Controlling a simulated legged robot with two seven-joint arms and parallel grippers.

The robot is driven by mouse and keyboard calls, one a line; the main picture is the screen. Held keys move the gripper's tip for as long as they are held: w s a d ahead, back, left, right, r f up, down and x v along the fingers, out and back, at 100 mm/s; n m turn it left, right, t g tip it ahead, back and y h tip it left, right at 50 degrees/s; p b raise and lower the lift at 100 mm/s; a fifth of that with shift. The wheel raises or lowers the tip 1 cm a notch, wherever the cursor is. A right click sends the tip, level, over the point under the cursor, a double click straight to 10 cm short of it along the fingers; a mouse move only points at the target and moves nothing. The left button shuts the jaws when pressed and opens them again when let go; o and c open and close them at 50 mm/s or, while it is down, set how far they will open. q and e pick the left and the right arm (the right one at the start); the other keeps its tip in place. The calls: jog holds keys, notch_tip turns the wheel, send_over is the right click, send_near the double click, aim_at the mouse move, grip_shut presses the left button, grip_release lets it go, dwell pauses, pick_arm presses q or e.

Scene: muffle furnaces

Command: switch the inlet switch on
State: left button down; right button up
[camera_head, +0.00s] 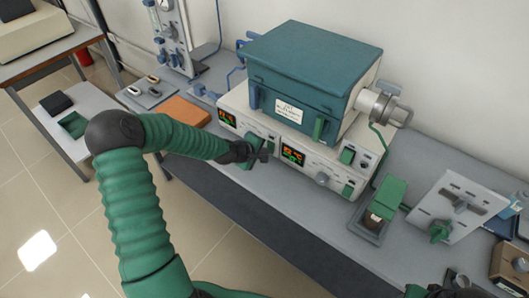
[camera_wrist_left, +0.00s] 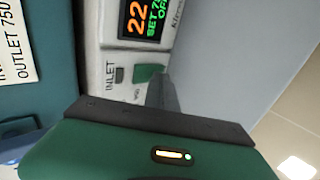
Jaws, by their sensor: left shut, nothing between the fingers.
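The furnace controller's front panel (camera_head: 265,135) faces me below the teal furnace. In the left wrist view, the word INLET (camera_wrist_left: 109,75) is printed beside a small grey part (camera_wrist_left: 119,75) and a green switch (camera_wrist_left: 150,73). Whether the switch is on cannot be told; the display (camera_wrist_left: 145,18) above it reads 22, SET and OFF. My left gripper (camera_head: 264,153) is shut and empty, close in front of the panel between its two displays. In the wrist view its dark finger (camera_wrist_left: 163,93) reaches beside the green switch; contact cannot be told. In the head view the gripper covers the inlet area.
The teal furnace (camera_head: 315,65) stands on the controller. A right-hand display (camera_head: 293,154), knob (camera_head: 322,179) and green switches are close by. An orange pad (camera_head: 187,111) lies left. A green-topped device (camera_head: 388,195) and white plate (camera_head: 455,205) stand right. The bench front is clear.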

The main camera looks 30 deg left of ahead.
dwell(0.3)
pick_arm(q)
jog(key=shift+w+f+b, duration=0.15)
jog(key=shift+f+b, duration=0.2)
jog(key=shift+b, duration=0.1)
jog(key=shift+r+p, duration=1.1)
jog(key=shift+r, duration=0.1)
jog(key=shift+f, duration=0.1)
